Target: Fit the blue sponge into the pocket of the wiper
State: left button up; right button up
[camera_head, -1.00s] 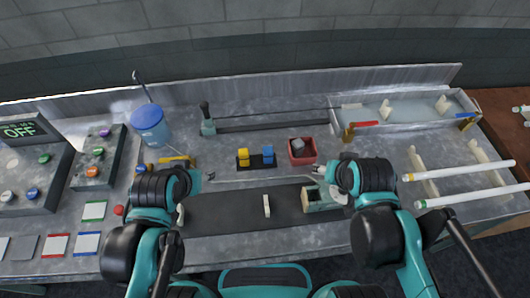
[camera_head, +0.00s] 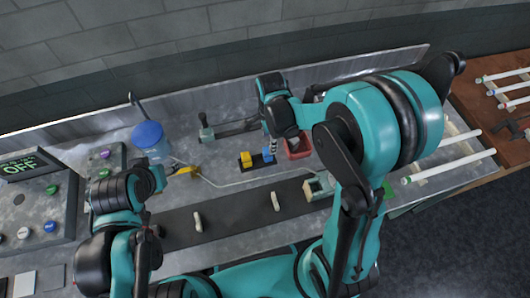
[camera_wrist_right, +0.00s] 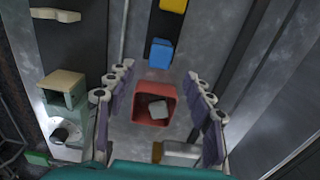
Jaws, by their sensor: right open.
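The blue sponge (camera_head: 268,154) stands beside a yellow block (camera_head: 246,159) in a dark holder. The right wrist view shows the sponge (camera_wrist_right: 161,52) just beyond my fingertips. My right gripper (camera_head: 272,140) points down above the bench near the sponge; in the wrist view it is open and empty (camera_wrist_right: 158,72), its fingers on either side of a red bin (camera_wrist_right: 137,103). I cannot tell for sure which thing is the wiper; a pale green block with an opening (camera_head: 318,187) sits at the dark strip, also seen in the wrist view (camera_wrist_right: 63,92). My left gripper (camera_head: 160,178) is small and unclear.
The red bin holds a grey-white piece (camera_wrist_right: 158,108). A blue-lidded jar (camera_head: 150,138) stands at the left behind my left arm. Pale pieces (camera_head: 276,201) lie on the dark strip. White-green tubes (camera_head: 450,165) lie at the right. A thin bent rod crosses the middle.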

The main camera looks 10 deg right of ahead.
aim_at(268, 154)
jog(key=f, duration=0.2)
jog(key=f+b, duration=0.1)
jog(key=f, duration=0.3)
jog(key=shift+a, duration=0.25)
jog(key=c, duration=1)
